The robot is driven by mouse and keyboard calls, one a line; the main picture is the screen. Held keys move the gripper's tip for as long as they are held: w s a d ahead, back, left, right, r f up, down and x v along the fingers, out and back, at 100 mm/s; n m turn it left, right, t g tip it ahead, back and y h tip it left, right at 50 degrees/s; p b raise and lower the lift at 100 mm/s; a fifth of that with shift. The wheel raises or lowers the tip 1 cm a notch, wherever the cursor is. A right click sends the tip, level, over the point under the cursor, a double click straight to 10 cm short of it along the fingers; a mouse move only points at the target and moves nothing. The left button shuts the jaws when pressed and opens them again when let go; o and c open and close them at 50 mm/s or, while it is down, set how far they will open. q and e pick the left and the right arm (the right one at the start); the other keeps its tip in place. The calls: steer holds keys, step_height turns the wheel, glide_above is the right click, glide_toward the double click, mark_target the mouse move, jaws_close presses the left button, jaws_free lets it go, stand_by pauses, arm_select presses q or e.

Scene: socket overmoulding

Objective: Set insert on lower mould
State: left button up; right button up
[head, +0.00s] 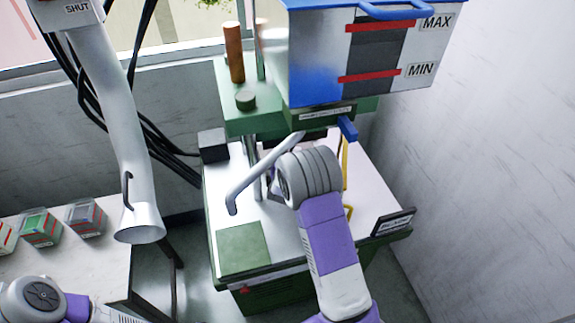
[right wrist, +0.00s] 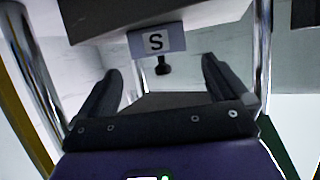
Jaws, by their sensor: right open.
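In the right wrist view my right gripper (right wrist: 160,68) is open, its two black fingers apart. Between and beyond them a small dark piece (right wrist: 163,67) shows just below a plate marked S (right wrist: 156,42); I cannot tell whether it is the insert or what supports it. Below it is a dark grey block (right wrist: 180,100), perhaps the lower mould, partly hidden by my gripper. A dark block (right wrist: 110,15) is overhead. In the head view my right arm reaches into the machine and hides its gripper and the mould area. My left arm shows at the lower left, its gripper out of frame.
Bright posts (right wrist: 36,85) stand close on both sides of my right gripper. The hopper (head: 310,60) is above the machine table (head: 222,195), with a grey bent pipe (head: 262,172) beside my arm. Small boxes (head: 86,217) sit on the left bench; a white duct (head: 120,120) hangs there.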

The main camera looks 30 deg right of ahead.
steer(key=v, duration=0.4)
steer(key=shift+s+a+r, duration=0.15)
steer(key=shift+s+a, duration=0.05)
steer(key=shift+s, duration=0.1)
